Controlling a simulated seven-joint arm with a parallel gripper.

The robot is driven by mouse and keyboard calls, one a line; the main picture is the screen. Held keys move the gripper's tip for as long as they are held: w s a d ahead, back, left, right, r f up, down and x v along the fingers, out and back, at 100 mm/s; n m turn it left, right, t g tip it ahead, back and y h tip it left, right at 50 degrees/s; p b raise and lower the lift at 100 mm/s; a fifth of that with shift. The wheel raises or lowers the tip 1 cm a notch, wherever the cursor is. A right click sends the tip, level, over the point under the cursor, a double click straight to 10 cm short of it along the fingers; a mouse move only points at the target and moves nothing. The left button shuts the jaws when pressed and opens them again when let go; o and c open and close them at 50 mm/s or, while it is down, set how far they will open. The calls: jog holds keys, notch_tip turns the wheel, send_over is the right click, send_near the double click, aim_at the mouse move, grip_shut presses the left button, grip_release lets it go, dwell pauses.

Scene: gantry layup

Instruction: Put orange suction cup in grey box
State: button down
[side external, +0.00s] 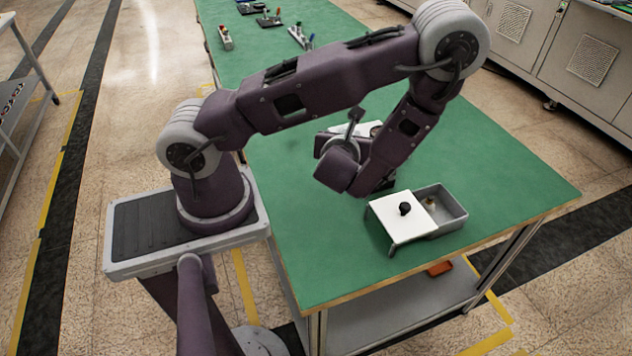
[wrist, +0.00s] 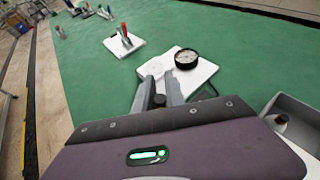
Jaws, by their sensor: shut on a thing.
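My gripper (wrist: 160,84) shows in the wrist view with its two grey fingers close together, shut on a small dark round piece (wrist: 159,100) low between them. I see no orange on that piece and cannot tell what it is. In the side view my wrist hides most of the fingers. The grey box (side external: 455,208) stands near the front right of the green table, to the right of my wrist; it also shows at the right edge of the wrist view (wrist: 273,103). No orange suction cup shows clearly on the table.
A white plate with a black knob (side external: 385,216) lies at the box's left side, covering part of it. A white board with a round gauge (wrist: 186,58) stands ahead of my fingers. Farther back is a board with a red-handled tool (wrist: 125,34). Open green table (side external: 520,180) lies right of the box.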

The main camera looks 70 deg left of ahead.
aim_at(311, 175)
jog(key=s+a+f+n+g+y, duration=0.2)
jog(key=s+a+n+g, duration=0.1)
jog(key=s+a, duration=0.3)
jog(key=shift+s+f, duration=0.15)
jog(key=shift+s, duration=0.4)
notch_tip(311, 175, down, 10)
jog(key=shift+r, duration=0.2)
jog(key=shift+f, duration=0.1)
jog(key=c, duration=1.4)
grip_release()
